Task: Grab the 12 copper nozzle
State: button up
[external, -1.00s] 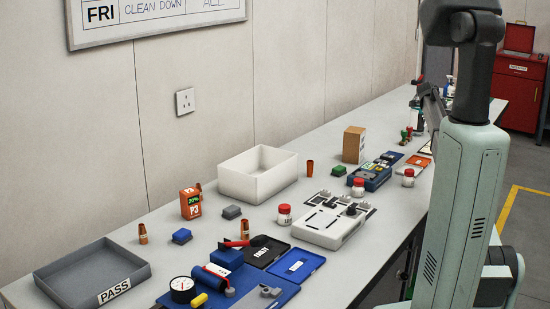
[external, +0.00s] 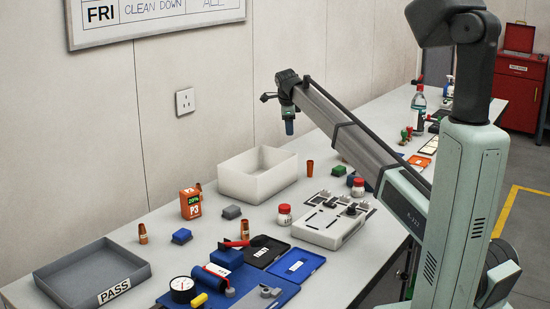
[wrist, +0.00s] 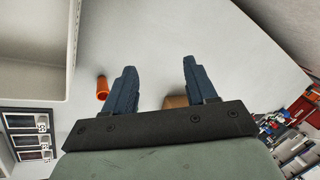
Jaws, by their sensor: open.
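Several copper nozzles stand on the bench: one (external: 142,234) by the grey PASS tray, one (external: 245,231) near the red-handled tool, one (external: 310,168) right of the white bin. Part of another (external: 199,187) shows behind the P3 box. No number is legible on any, so I cannot tell which is the 12. My gripper (external: 289,127) is raised above the back of the bench, near the white bin. In the wrist view, my open, empty gripper (wrist: 159,68) has an orange-copper nozzle (wrist: 102,88) just left of its left finger, apart from it.
The white bin (external: 283,178) stands below and left of my gripper. The P3 box (external: 190,204), PASS tray (external: 128,277), white fixture (external: 330,229) and red-capped jars (external: 284,214) crowd the bench. A cardboard box (wrist: 175,101) shows low between my fingers in the wrist view.

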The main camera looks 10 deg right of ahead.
jog(key=s+a+n+g+y, duration=0.1)
jog(key=s+a, duration=0.7)
jog(key=a, duration=0.4)
jog(key=s+a+f+n+g, duration=0.1)
jog(key=s+a+g, duration=0.1)
jog(key=s+a, duration=0.75)
jog(key=s+a+n+g+y, duration=0.1)
jog(key=s+a, duration=0.5)
jog(key=a, duration=0.8)
jog(key=f, duration=1.3)
jog(key=shift+w+d, duration=0.2)
jog(key=shift+w, duration=0.1)
grip_shut()
jog(key=shift+r, duration=0.15)
